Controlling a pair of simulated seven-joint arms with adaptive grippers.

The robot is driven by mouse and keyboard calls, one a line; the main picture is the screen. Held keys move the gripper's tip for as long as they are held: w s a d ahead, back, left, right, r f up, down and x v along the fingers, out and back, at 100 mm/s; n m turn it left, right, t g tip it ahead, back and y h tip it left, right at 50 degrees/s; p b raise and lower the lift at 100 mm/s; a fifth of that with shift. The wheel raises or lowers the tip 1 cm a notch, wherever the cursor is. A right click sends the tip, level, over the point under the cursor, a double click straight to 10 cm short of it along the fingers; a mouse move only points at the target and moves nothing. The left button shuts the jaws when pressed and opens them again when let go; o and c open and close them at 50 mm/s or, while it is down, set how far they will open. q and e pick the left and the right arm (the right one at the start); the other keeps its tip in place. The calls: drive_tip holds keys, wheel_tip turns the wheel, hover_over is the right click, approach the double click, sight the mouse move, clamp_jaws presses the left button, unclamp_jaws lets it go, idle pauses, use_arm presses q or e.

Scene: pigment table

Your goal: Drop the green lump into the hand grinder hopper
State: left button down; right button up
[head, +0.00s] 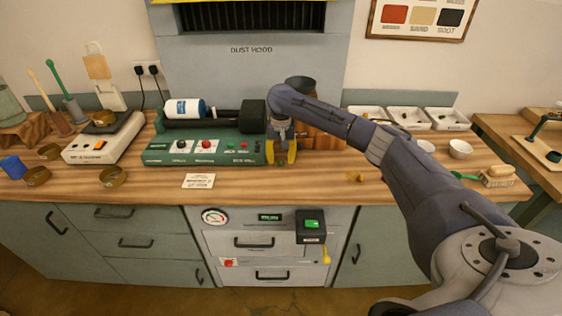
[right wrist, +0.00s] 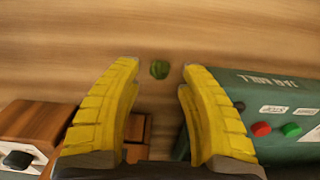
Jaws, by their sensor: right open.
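The green lump (right wrist: 159,69) is small and dark green and lies on the wooden worktop. In the right wrist view it shows between and just beyond my right fingertips, apart from both. My left gripper is out of view.
The green mill (head: 205,151) with a white jar stands directly left of my right gripper. A label card (head: 199,181) and an ochre lump (head: 356,177) lie near the front edge. White trays (head: 404,117) stand at the back right. The front strip of worktop is mostly clear.

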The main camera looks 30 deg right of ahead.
wheel_tip(320, 180, up, 10)
drive_tip(key=shift+o, duration=0.8)
drive_tip(key=shift+r, duration=0.2)
drive_tip(key=shift+r, duration=0.1)
wheel_tip(320, 180, up, 4)
drive_tip(key=s+a+t, duration=0.1)
drive_tip(key=s, duration=0.1)
drive_tip(key=shift+h, duration=0.4)
drive_tip(key=f, duration=0.6)
drive_tip(key=w+f, duration=0.1)
drive_tip(key=f, duration=0.3)
drive_tip(key=shift+d, duration=0.2)
drive_tip(key=shift+w+d+f, duration=0.1)
drive_tip(key=shift+w+f, duration=0.05)
drive_tip(key=shift+f, duration=0.95)
drive_tip(key=shift+w+d+f, duration=0.15)
drive_tip(key=shift+w+f, duration=0.05)
drive_tip(key=shift+f, duration=0.85)
drive_tip(key=shift+w+d+f, duration=0.1)
drive_tip(key=shift+w+f, duration=0.05)
drive_tip(key=shift+f, duration=0.95)
drive_tip(key=shift+c, duration=0.2)
